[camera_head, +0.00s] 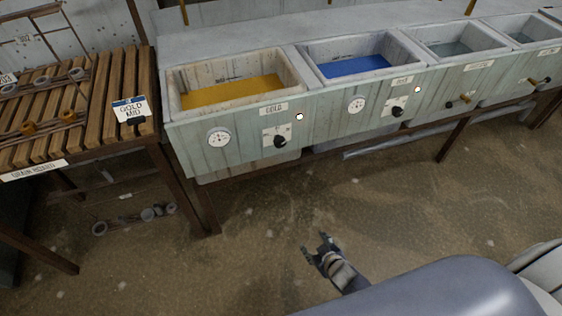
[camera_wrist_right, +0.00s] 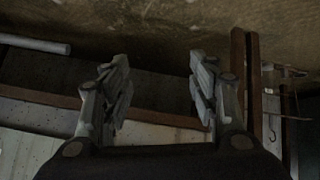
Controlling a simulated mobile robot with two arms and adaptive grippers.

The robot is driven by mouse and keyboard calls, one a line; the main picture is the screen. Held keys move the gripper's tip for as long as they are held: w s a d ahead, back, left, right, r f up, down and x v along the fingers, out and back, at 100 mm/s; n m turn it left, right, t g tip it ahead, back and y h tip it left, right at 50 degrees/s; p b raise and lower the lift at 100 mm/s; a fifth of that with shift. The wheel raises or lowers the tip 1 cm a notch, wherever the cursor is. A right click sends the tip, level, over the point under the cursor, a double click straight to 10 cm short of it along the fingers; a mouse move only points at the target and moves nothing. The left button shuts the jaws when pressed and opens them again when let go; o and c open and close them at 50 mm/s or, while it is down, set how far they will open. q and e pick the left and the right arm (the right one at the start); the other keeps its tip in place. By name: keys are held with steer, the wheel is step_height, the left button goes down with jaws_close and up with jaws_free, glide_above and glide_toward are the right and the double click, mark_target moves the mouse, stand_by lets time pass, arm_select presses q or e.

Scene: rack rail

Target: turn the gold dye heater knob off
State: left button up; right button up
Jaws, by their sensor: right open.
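The gold dye tank (camera_head: 175,110) holds yellow liquid and stands left of the blue tank, with a "GOLD" label (camera_head: 274,109) on its front. Its heater knob (camera_head: 280,140) is black, on a white plate below the label. A round dial (camera_head: 219,138) is to the left of the knob, and a small pale light (camera_head: 299,117) is to its upper right. My right gripper (camera_head: 318,247) is open and empty, in front of and below the tanks, apart from the knob. In the right wrist view its fingers (camera_wrist_right: 160,92) are spread with nothing between them. My left gripper is out of view.
The blue tank (camera_head: 310,73) has its own dial (camera_head: 356,104) and black knob (camera_head: 397,112). Two more tanks with taps stand farther right. A slatted wooden drain board (camera_head: 75,140) with a "GOLD MID" card (camera_head: 131,109) is at left. The floor before the tanks is clear.

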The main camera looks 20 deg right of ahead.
steer(key=w+r+t+b, duration=0.5)
steer(key=w+r+b, duration=0.2)
steer(key=w, duration=0.5)
steer(key=n+t+y+b, duration=0.2)
steer(key=t+b, duration=0.2)
steer(key=b, duration=0.3)
glide_toward(281, 145)
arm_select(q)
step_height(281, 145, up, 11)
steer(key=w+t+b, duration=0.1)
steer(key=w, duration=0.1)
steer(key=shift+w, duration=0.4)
arm_select(e)
steer(key=w, duration=0.6)
steer(key=w+a, duration=0.1)
steer(key=w, duration=0.2)
steer(key=shift+w, duration=0.15)
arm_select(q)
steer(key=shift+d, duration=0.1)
arm_select(e)
steer(key=shift+c, duration=0.3)
steer(key=c, duration=1)
